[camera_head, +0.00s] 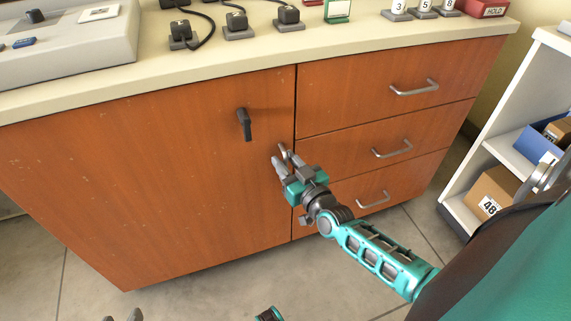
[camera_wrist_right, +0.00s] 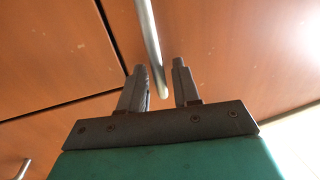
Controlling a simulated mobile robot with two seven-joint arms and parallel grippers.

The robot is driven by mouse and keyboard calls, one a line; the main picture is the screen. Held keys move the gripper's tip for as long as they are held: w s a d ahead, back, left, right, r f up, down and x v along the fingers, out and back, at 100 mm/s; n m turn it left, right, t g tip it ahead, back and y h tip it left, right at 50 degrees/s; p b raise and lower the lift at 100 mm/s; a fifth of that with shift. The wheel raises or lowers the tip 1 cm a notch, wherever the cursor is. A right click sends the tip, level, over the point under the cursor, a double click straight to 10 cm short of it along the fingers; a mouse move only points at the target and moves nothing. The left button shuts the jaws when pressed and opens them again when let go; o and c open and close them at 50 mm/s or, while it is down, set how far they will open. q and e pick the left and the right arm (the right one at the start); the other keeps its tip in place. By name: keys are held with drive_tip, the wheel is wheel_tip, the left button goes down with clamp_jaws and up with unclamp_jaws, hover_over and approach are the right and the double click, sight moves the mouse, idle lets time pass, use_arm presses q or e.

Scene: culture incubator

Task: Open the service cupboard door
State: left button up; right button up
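The service cupboard door (camera_head: 150,170) is the large orange-brown wooden panel on the left of the cabinet. It looks shut, flush with the front. A dark lever handle (camera_head: 244,124) hangs downward on its upper right. A metal bar handle (camera_head: 284,150) sits near the door's right edge, partly hidden by my right gripper (camera_head: 280,158). In the right wrist view the bar (camera_wrist_right: 150,45) reaches down between the open fingers, with gaps on both sides.
Drawers with bar handles (camera_head: 414,88) stand right of the door. The countertop (camera_head: 240,52) carries a grey device (camera_head: 70,45) and several black plugs. A white shelf (camera_head: 492,145) with boxes stands at the right. The tiled floor (camera_head: 190,298) before the door looks clear.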

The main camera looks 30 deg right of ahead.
drive_tip(key=shift+w, duration=0.3)
clamp_jaws()
idle(0.5)
